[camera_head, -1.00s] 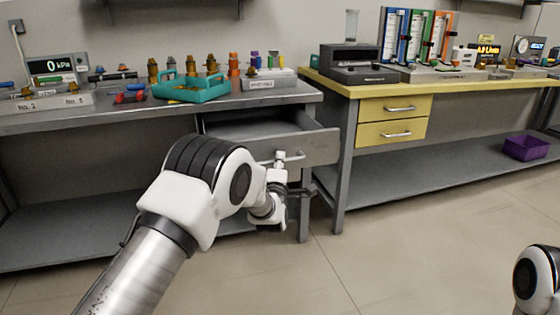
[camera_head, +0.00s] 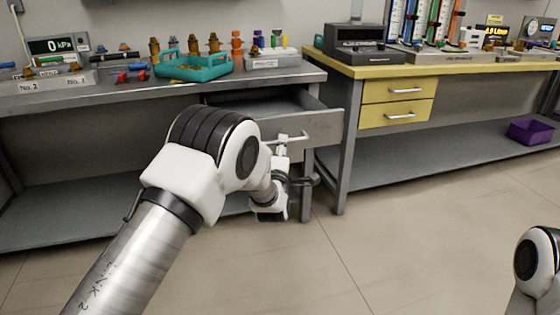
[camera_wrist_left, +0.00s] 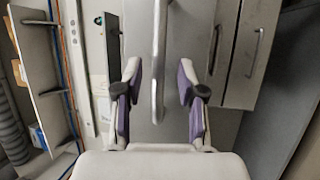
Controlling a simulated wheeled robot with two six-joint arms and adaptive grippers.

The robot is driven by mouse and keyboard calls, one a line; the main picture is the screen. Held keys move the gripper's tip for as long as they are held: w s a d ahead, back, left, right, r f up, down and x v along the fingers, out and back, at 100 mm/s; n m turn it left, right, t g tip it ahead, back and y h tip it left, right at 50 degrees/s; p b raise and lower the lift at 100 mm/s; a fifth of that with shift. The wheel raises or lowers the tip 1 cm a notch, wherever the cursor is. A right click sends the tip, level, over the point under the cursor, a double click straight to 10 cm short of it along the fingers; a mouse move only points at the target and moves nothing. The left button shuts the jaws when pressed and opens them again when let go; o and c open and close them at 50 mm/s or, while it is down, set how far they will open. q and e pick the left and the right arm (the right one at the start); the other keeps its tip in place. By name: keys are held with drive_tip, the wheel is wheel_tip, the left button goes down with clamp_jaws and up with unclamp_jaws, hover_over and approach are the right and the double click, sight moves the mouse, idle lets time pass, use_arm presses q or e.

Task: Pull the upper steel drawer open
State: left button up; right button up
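The upper steel drawer (camera_head: 322,130) stands pulled open under the steel bench, its inside partly visible. Its bar handle (camera_head: 288,137) is on the drawer front. My left gripper (camera_head: 282,148) is just in front of and below the handle. In the left wrist view the handle (camera_wrist_left: 158,60) stands as an upright bar between the two spread fingers of my left gripper (camera_wrist_left: 160,97), with a gap on both sides. The fingers do not close on it. My right gripper is out of view; only part of my right arm shows at the lower right.
The steel bench (camera_head: 120,92) carries a teal tray (camera_head: 193,70) and several brass fittings. A yellow bench (camera_head: 350,69) with two shut drawers stands close on the right. A purple bin (camera_head: 530,131) sits on its lower shelf. The floor in front is clear.

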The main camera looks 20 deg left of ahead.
use_arm(q)
drive_tip(key=v, duration=0.9)
